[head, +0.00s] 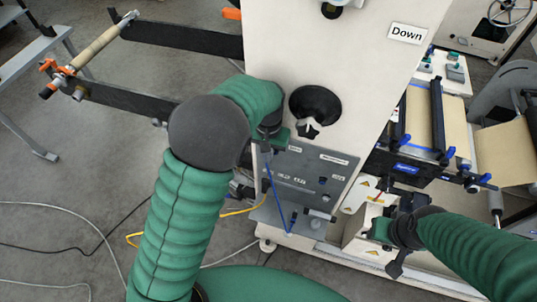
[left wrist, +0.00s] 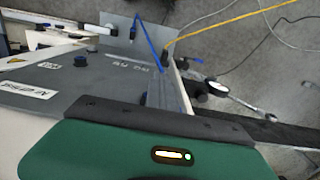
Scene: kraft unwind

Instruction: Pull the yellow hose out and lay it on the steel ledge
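The yellow hose (head: 235,211) runs from the left side of the machine's lower front down to the floor. It also shows in the left wrist view (left wrist: 230,29), reaching to the edge of the steel ledge (left wrist: 124,32). In the head view the ledge (head: 270,216) juts out below the grey control panel, and a blue hose (head: 275,190) hangs down to it. My left gripper (head: 268,146) is at the panel's upper left, above the yellow hose and apart from it. Its fingers are not clear. My right gripper (head: 384,240) is low by the machine's right side, its fingertips unclear.
The control panel (head: 300,176) stands close to my left gripper. A dark arm bar (head: 125,100) sticks out left of the machine. Thin cables lie on the grey floor (head: 80,190) at left, which is otherwise mostly open. Brown paper rolls through the machine (head: 420,125) at right.

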